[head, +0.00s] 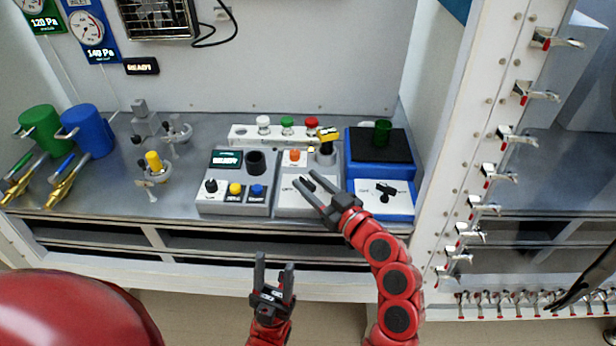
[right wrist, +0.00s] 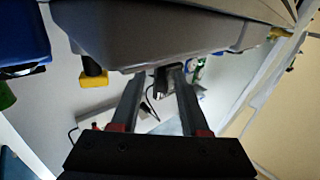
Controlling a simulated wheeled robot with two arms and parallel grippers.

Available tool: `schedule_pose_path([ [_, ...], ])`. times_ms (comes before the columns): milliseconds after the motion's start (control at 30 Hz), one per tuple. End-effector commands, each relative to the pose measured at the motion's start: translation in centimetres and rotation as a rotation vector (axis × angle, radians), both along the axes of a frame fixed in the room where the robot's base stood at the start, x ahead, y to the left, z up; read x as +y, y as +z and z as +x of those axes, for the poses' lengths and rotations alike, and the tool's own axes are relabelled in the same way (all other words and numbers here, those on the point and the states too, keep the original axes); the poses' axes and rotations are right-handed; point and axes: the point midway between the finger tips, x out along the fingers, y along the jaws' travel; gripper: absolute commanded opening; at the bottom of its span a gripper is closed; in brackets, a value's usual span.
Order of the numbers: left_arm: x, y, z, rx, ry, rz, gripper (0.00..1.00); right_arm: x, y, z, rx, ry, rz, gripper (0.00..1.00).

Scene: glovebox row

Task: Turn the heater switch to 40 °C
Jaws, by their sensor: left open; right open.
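A blue unit (head: 362,143) with a black top plate carries a green beaker (head: 382,132). Its white front panel (head: 362,204) has a black rotary knob (head: 386,191); the markings are too small to read. Left of it stands a grey control box (head: 306,208) with an orange button (head: 294,156) and a dark switch partly hidden by my right gripper. My right gripper (head: 311,182) is open over this box's front panel. In the right wrist view a dark part (right wrist: 164,80) shows between or beyond its open fingers. My left gripper (head: 275,262) is open and empty in front of the bench.
Another grey box (head: 229,199) with a READY display stands further left. Behind is a white strip (head: 243,132) with white, green and red knobs. Blue (head: 87,131) and green (head: 40,129) mugs stand at far left. A white post (head: 450,130) bounds the right side.

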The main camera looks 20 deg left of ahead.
Motion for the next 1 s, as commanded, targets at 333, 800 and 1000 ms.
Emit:
schedule_pose_path([
  [333,0.0,0.18,0.0,0.0,0.0,0.0,0.5,0.75,-0.05,0.5,-0.001,-0.001,-0.001,0.45],
  [800,0.0,0.18,0.0,0.0,0.0,0.0,0.5,0.73,-0.03,0.5,-0.001,-0.001,-0.001,0.0],
  [1000,0.0,0.25,0.0,0.0,0.0,0.0,0.5,0.74,-0.02,0.47,0.0,-0.005,-0.001,0.0],
])
